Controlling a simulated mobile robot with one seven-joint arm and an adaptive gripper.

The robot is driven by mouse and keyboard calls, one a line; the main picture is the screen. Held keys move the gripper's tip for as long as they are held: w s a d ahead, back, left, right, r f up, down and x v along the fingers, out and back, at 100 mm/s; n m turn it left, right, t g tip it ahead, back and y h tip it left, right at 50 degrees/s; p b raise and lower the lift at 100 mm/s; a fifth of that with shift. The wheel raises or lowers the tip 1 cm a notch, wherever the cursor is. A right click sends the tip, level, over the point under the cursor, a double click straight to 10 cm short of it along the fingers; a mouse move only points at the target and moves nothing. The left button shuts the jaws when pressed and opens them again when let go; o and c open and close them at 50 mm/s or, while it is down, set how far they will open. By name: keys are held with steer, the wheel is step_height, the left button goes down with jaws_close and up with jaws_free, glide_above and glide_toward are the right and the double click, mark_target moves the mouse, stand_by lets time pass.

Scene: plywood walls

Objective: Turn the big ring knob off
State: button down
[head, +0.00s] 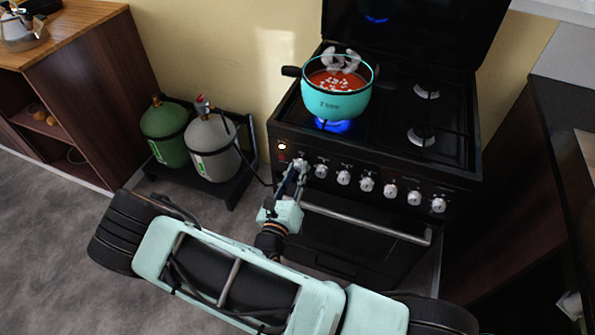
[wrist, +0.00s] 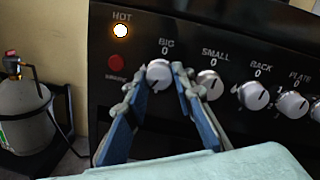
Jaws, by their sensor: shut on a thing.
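The big ring knob (wrist: 158,73) is the leftmost white knob on the black stove front, under the label BIG in the wrist view. My gripper (wrist: 160,80) is shut on it, one blue finger on each side. In the head view my gripper (head: 298,166) reaches the left end of the knob row and largely hides that knob. A blue flame (head: 335,126) burns under a turquoise pot (head: 338,103) of red soup on the front left burner. The exact angle of the knob's mark is hard to tell.
The small knob (wrist: 210,84) sits close to my right finger, with several more knobs to its right. A lit HOT lamp (wrist: 120,31) and a red button (wrist: 116,62) are to the left. The oven handle (head: 365,222) juts out below. Gas bottles (head: 212,150) stand left of the stove.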

steer(key=m, duration=0.5)
steer(key=shift+f, duration=0.1)
steer(key=m+h, duration=0.1)
steer(key=m, duration=0.2)
steer(key=shift+a+m+b, duration=0.1)
steer(key=shift+m+b, duration=0.3)
steer(key=m, duration=0.4)
steer(key=shift+b, duration=0.4)
steer(key=m+b, duration=0.1)
steer(key=m, duration=0.2)
steer(key=shift+a+m+h, duration=0.1)
steer(key=shift+m+h, duration=0.3)
steer(key=m+b, duration=0.2)
steer(key=m, duration=0.3)
steer(key=m+b, duration=0.2)
steer(key=m, duration=0.1)
steer(key=shift+w+m+g+h, duration=0.1)
steer(key=shift+m+g+h, duration=0.2)
steer(key=shift+g, duration=0.1)
steer(key=m+b, duration=0.3)
steer(key=shift+m, duration=0.3)
steer(key=m+b, duration=0.3)
steer(key=shift+r+b, duration=0.2)
steer(key=shift+b, duration=0.1)
